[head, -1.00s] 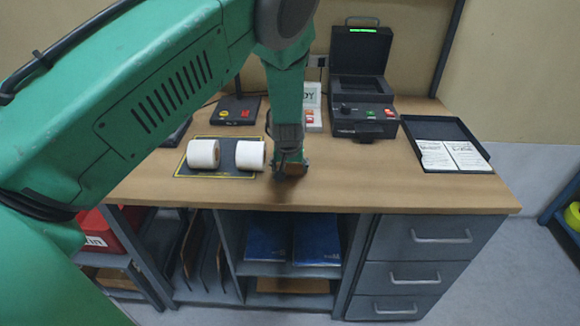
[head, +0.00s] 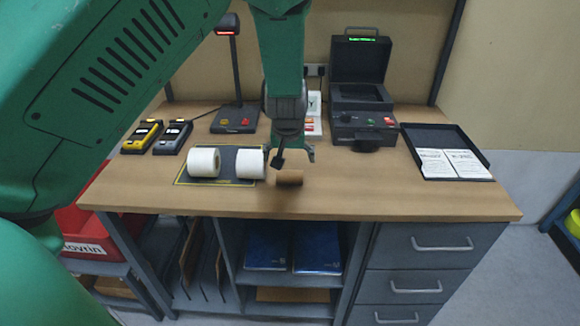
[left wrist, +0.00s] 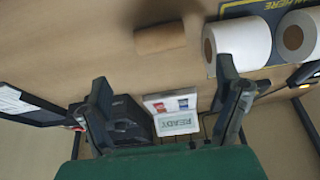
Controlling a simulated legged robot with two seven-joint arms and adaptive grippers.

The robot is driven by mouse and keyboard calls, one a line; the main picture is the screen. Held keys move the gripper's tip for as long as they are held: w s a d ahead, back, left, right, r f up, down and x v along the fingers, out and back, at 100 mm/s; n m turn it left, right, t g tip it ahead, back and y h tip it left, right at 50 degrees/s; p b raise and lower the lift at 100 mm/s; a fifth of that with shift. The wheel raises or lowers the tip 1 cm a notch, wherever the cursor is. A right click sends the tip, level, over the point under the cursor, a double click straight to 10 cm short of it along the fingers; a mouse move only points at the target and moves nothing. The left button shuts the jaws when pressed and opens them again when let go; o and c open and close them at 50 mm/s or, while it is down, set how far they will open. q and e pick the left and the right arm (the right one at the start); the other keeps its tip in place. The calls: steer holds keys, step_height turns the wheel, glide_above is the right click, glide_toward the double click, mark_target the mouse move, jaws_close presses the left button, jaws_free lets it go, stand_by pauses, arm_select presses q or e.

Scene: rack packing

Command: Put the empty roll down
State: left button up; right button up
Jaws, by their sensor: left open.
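The empty roll (head: 289,177), a brown cardboard tube, lies on its side on the wooden table near the front edge, just right of the dark mat. It also shows in the left wrist view (left wrist: 160,39), clear of the fingers. My left gripper (head: 295,156) is open above and just behind the roll, apart from it. Its two spread fingers also show in the left wrist view (left wrist: 166,95) with nothing between them. My right gripper is in neither view.
Two white rolls (head: 203,162) (head: 250,164) lie on the yellow-edged dark mat (head: 222,181) beside the empty roll. A black device with an open lid (head: 361,122) stands at the back. A black tray (head: 428,137) with white cards is at the right. The table's front right is clear.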

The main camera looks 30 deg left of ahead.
arm_select(q)
steer(key=shift+m+g, duration=0.5)
steer(key=s+f, duration=0.2)
steer(key=s, duration=0.1)
steer(key=s+f, duration=0.3)
steer(key=shift+a, duration=0.1)
steer(key=s+f+m+g, duration=0.1)
steer(key=s+f+m, duration=0.1)
steer(key=s+f, duration=0.8)
steer(key=s+d+f+m+h, duration=0.1)
steer(key=s+d+f+m, duration=0.1)
steer(key=s, duration=0.7)
steer(key=s+d+f+m+g+h, duration=0.1)
steer(key=s+d+f, duration=0.2)
steer(key=s, duration=0.7)
steer(key=d, duration=0.2)
steer(key=shift+s+d+m, duration=0.2)
steer(key=shift+d+m, duration=0.1)
steer(key=shift+m, duration=0.1)
